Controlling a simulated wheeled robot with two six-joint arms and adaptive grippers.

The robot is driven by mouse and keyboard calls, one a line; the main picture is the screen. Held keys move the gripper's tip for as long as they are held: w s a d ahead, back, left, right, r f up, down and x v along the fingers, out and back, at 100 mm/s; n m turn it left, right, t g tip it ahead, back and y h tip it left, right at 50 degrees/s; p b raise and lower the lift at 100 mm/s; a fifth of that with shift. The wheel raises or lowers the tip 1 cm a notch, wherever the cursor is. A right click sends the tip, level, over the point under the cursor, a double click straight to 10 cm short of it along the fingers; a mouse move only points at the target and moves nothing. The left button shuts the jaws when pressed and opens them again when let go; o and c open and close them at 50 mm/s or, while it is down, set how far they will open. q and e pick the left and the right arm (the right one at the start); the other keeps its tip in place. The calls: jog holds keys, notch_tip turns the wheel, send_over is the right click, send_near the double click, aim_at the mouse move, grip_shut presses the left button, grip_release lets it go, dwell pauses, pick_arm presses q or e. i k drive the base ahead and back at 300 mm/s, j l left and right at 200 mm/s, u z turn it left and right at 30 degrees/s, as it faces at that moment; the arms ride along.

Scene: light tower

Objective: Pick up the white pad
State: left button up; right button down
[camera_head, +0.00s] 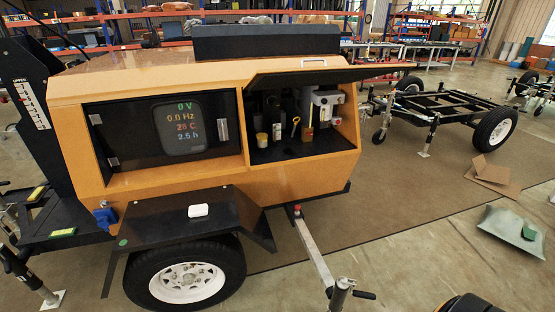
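The white pad (198,210) is a small, flat, rounded block. It lies on the black fender (165,228) above the near wheel of the orange light tower (200,178). Nothing touches the pad from above. Neither of my grippers can be made out in the head view.
The tower's display panel (184,128) is behind the pad, and an open compartment (300,130) with small items is to its right. A raised hatch (320,76) juts out over that compartment. A tow bar (312,245) extends toward the front.

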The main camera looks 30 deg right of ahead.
aim_at(201, 210)
jog(key=i+j+z, duration=0.2)
jog(key=i+j, duration=0.15)
jog(key=i+j+z, duration=0.15)
jog(key=i+j, duration=0.15)
jog(key=j, duration=0.25)
